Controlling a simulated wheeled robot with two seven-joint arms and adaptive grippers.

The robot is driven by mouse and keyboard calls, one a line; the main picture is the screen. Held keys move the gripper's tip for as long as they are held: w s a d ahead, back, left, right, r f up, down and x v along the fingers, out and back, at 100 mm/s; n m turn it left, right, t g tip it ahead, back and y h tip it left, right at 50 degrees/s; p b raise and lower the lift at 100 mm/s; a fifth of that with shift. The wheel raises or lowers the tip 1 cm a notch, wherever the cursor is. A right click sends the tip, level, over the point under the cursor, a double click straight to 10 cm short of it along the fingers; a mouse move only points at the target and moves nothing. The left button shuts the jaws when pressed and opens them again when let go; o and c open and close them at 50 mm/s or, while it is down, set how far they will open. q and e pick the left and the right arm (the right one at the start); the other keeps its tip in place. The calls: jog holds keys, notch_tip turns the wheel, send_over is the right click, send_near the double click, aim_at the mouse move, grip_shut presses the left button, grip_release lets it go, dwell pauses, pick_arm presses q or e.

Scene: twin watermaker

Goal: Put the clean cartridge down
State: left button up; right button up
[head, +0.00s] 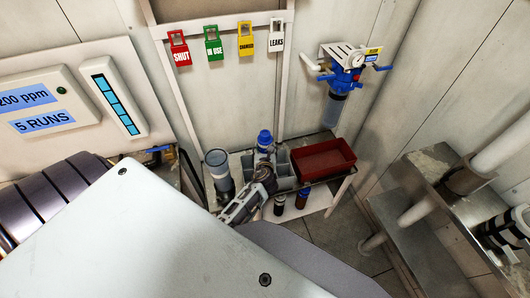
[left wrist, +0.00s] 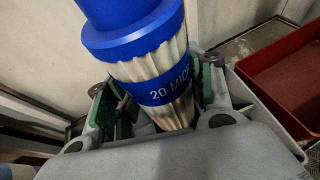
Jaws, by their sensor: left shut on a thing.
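The clean cartridge, white and pleated with blue ends (head: 264,138), stands roughly upright in my left gripper (head: 264,174). In the left wrist view the cartridge (left wrist: 155,68) carries a blue band reading "20 MIC…". The green-padded fingers of my left gripper (left wrist: 155,105) are shut on it from both sides. A grey divided crate (head: 284,170) is at and behind the gripper on the small shelf; its wall also shows in the left wrist view (left wrist: 262,98). The cartridge's lower end is hidden, so I cannot tell whether it touches the crate. My right gripper is not in view.
A red tray (head: 350,158) sits right of the crate. A grey clear-topped cylinder (head: 218,172) stands left. Two small dark bottles (head: 279,204) (head: 302,198) stand in front. A blue-topped filter housing (head: 346,80) hangs on the wall. A metal bench (head: 425,165) is at right.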

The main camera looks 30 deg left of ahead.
pick_arm(q)
jog(key=shift+f, duration=0.4)
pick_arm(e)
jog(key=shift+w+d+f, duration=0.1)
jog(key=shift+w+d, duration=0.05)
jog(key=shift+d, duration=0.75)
pick_arm(q)
jog(key=shift+f, duration=0.1)
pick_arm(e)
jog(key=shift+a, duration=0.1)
pick_arm(q)
jog(key=o, duration=0.7)
jog(key=shift+f, duration=0.1)
jog(key=shift+c, duration=0.2)
jog(key=o, duration=0.4)
jog(key=shift+o, duration=0.2)
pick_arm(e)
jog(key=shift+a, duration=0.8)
